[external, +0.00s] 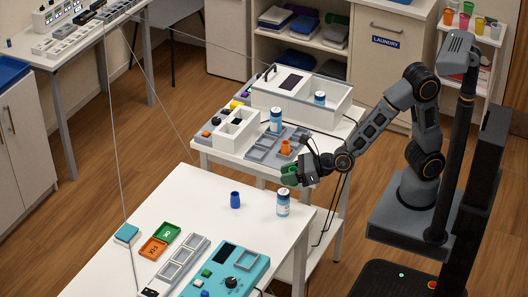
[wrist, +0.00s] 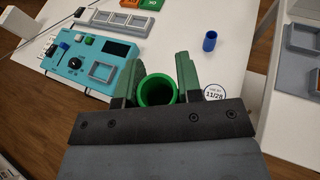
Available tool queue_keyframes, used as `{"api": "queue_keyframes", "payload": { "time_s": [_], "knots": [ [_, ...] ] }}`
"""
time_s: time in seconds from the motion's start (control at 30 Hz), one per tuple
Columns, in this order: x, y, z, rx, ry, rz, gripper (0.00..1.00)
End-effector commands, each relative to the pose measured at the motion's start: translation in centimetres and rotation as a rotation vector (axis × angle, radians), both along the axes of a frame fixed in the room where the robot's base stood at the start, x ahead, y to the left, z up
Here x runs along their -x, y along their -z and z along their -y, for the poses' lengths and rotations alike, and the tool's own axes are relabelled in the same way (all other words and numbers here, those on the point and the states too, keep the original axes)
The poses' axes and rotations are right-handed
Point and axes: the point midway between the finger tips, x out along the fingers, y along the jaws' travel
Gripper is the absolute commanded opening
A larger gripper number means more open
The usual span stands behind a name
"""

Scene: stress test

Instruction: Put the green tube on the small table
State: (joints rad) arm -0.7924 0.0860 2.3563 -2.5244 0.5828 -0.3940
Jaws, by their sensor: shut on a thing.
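The green tube (wrist: 146,94) is upright with its open end up, between the green fingers of my gripper (wrist: 158,78) in the wrist view. My gripper (external: 290,173) is shut on it. In the external view they are in the air near the far right corner of the near white table (external: 200,240), close above and beside a white-and-blue bottle (external: 283,206). The tube is hard to tell from the fingers there. A second, smaller-looking white table (external: 215,158) stands behind the near one; I cannot tell which is the small table.
A blue tube (external: 235,200) and a teal panel (external: 225,275) are on the near table. The rear table holds an orange tube (external: 286,148), grey trays, bottles and a white case (external: 300,93). The bottle's lid (wrist: 214,94) is beside my right finger. Bare surface lies around the blue tube.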

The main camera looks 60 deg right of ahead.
Motion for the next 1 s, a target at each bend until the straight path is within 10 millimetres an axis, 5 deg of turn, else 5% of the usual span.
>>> {"api": "queue_keyframes", "payload": {
  "time_s": [0.03,0.2,0.5,0.73,1.0],
  "knots": [
    [-1.9,-2.2,2.9,0.003,0.082,-0.003,0.11],
    [-6.0,-4.7,11.7,0.005,0.314,-0.001,0.11],
    [-8.2,-7.8,23.9,0.010,0.615,0.005,0.11],
    [-8.1,-8.6,28.2,0.014,0.720,0.008,0.11],
    [-8.0,-8.4,28.9,0.014,0.738,0.009,0.11]
  ]
}}
